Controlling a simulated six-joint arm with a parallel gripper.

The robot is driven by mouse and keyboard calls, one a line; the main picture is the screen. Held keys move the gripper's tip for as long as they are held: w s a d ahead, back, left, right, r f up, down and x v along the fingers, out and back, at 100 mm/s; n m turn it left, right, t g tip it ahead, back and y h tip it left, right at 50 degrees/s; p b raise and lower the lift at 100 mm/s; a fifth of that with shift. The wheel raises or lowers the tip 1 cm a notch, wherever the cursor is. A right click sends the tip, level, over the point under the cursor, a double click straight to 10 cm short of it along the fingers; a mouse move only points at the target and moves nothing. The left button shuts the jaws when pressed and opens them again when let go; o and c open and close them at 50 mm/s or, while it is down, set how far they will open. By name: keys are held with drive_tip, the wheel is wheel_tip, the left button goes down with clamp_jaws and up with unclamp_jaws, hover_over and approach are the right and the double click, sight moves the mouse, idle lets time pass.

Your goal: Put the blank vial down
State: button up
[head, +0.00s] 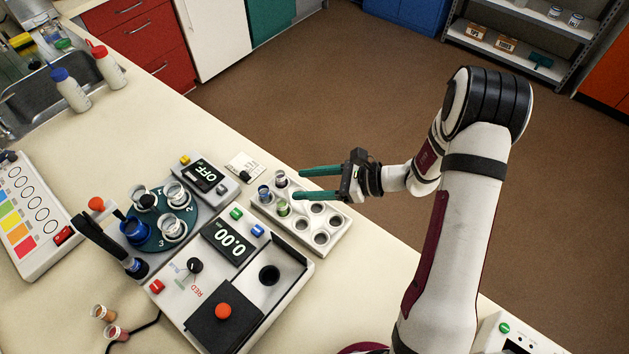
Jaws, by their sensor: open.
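A white rack (345,226) on the bench holds a few small vials in its left part. One is a clear vial (280,179) with a dark reddish tint, one a bluish vial (264,193), and one a greenish vial (283,208). I cannot tell which is the blank vial. My gripper (284,184) reaches in from the right with its two teal fingers apart and nothing clearly held. In the picture its tips lie over the rack's left end, around the clear vial; whether they touch it I cannot tell.
Several rack holes (321,238) are empty. Left of the rack stands a meter (205,262) reading 0.00 with an empty-looking round well (269,275).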

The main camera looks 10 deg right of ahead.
drive_tip(key=s+a+r+n+g+h, duration=0.3)
drive_tip(key=s+r+n+g, duration=0.2)
drive_tip(key=s+r+n, duration=0.5)
drive_tip(key=s+d+r+n+h, duration=0.1)
drive_tip(key=s+d+n+h, duration=0.2)
drive_tip(key=s, duration=0.5)
drive_tip(key=s+d+r+n+h, duration=0.2)
drive_tip(key=s+h, duration=0.3)
drive_tip(key=s, duration=0.3)
drive_tip(key=shift+d+n+t, duration=0.3)
drive_tip(key=shift+d+n, duration=0.2)
